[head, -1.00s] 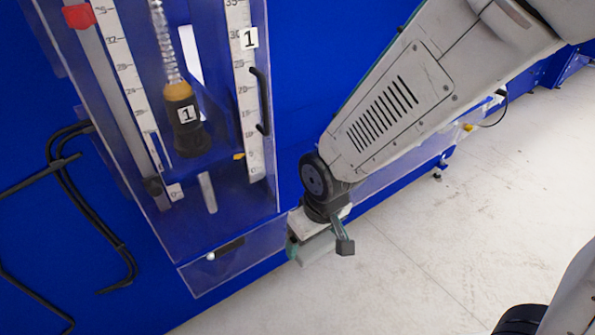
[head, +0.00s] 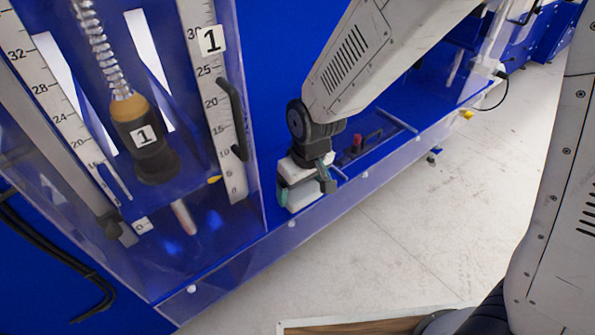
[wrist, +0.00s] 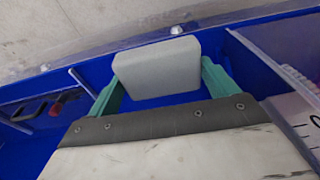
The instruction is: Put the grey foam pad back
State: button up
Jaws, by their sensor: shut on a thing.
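The grey foam pad (wrist: 157,68) is a light grey block with rounded corners, held between the two green fingers of my gripper (wrist: 157,82) in the wrist view. In the head view my gripper (head: 308,192) points down over the blue shelf, beside the clear press box, with the pale pad (head: 303,197) partly hidden by the fingers. I cannot tell whether the pad touches the shelf.
The clear press box (head: 252,150) with scales, a black handle and a plunger (head: 147,140) marked 1 stands to the left. A black and red item (head: 362,141) lies on the shelf to the right. A low clear wall (head: 330,215) runs along the shelf's front edge.

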jog(key=w, duration=0.8)
jog(key=shift+a+f, duration=0.2)
jog(key=shift+f, duration=0.2)
notch_tip(320, 180, down, 4)
jog(key=shift+w+r, duration=0.1)
jog(key=shift+r, duration=0.1)
jog(key=o, duration=1.1)
jog(key=shift+c, duration=0.2)
notch_tip(320, 180, up, 12)
jog(key=s+d, duration=0.1)
jog(key=s+d+r+m, duration=0.2)
jog(key=s+d+r, duration=0.2)
jog(key=d+r, duration=0.3)
jog(key=s+d+r+m, duration=0.2)
jog(key=s+d, duration=0.5)
jog(key=s, duration=0.4)
jog(key=s+d+r+m+h, duration=0.1)
jog(key=s+d+r, duration=0.4)
jog(key=s, duration=0.6)
jog(key=d+m, duration=0.1)
jog(key=d, duration=0.1)
jog(key=shift+d+m, duration=0.4)
